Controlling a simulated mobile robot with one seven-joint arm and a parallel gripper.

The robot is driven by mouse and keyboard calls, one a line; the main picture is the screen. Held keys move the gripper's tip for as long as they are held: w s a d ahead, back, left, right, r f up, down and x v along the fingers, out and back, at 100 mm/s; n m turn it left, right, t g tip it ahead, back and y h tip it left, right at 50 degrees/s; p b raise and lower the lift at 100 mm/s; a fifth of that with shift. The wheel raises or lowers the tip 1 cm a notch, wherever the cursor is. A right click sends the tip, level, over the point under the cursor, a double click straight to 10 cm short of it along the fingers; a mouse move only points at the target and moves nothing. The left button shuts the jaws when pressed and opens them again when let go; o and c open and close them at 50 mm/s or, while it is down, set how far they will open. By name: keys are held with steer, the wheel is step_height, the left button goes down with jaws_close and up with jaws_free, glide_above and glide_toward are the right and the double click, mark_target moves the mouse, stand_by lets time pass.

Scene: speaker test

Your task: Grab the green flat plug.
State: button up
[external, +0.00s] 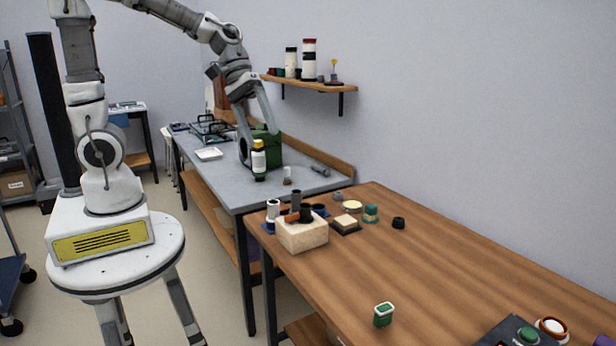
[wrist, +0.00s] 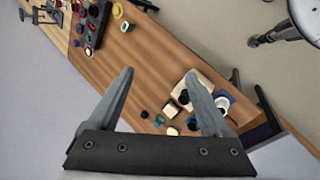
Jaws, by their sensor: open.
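A small green block with a pale top (external: 383,316) stands near the front edge of the wooden table. It seems to be the green piece in the wrist view (wrist: 126,26). A teal block (external: 371,213) stands farther back; a small teal piece also shows in the wrist view (wrist: 159,119). A round green piece (external: 528,336) sits on a dark panel. I cannot tell for certain which is the flat plug. My gripper (external: 259,148) is open and empty, high above the tables and apart from all these pieces; its fingers also show in the wrist view (wrist: 160,74).
A pale block with holes (external: 302,235) and several small parts crowd the table's far end. A black cap (external: 398,222) lies near the teal block. A bottle (external: 259,160) and a green box (external: 270,148) stand on the grey bench. The wooden table's middle is clear.

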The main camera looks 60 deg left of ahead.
steer(key=w+d+f+n+g+h+b, duration=0.1)
steer(key=w+d+f+n+h+b, duration=0.2)
steer(key=d+f, duration=0.35)
steer(key=w+d+f+n+g+h+b, duration=0.1)
steer(key=w+d+f+n+b, duration=0.1)
steer(key=w+d+f+b, duration=0.35)
steer(key=n+h+b, duration=0.4)
steer(key=n, duration=0.3)
glide_toward(380, 308)
steer(key=b+x, duration=0.1)
steer(key=x, duration=0.2)
steer(key=b+x, duration=0.1)
steer(key=x, duration=0.3)
steer(key=f+b+x, duration=0.1)
steer(key=x, duration=0.3)
steer(key=shift+w+a, duration=0.15)
steer(key=shift+w, duration=0.2)
jaws_close()
